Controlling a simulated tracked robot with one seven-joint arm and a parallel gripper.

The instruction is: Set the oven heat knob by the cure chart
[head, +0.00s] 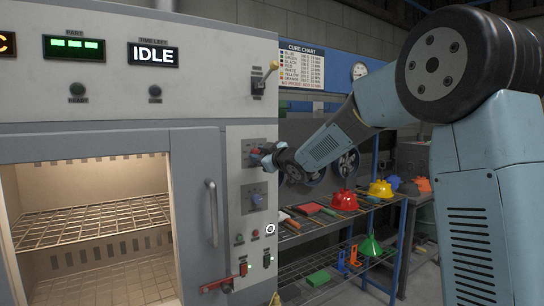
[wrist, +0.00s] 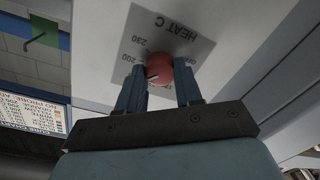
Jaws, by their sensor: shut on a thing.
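The red heat knob (wrist: 160,69) sits on a grey dial plate marked HEAT C (wrist: 185,30), with 200 and 230 among its marks. My gripper (wrist: 160,92) is shut on the knob, one finger on each side. A pale pointer line shows on the knob's lower left; its exact setting I cannot tell. In the head view my gripper (head: 262,155) reaches the upper dial of the oven's control panel (head: 236,215) and partly covers it. The cure chart (head: 301,67) hangs on the back wall; its rows are too small to read surely. It also shows in the wrist view (wrist: 32,115).
The oven door handle (head: 212,212) stands left of the panel. The oven display (head: 153,54) reads IDLE. A shelf rack (head: 318,234) with coloured parts stands to the right, below my arm.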

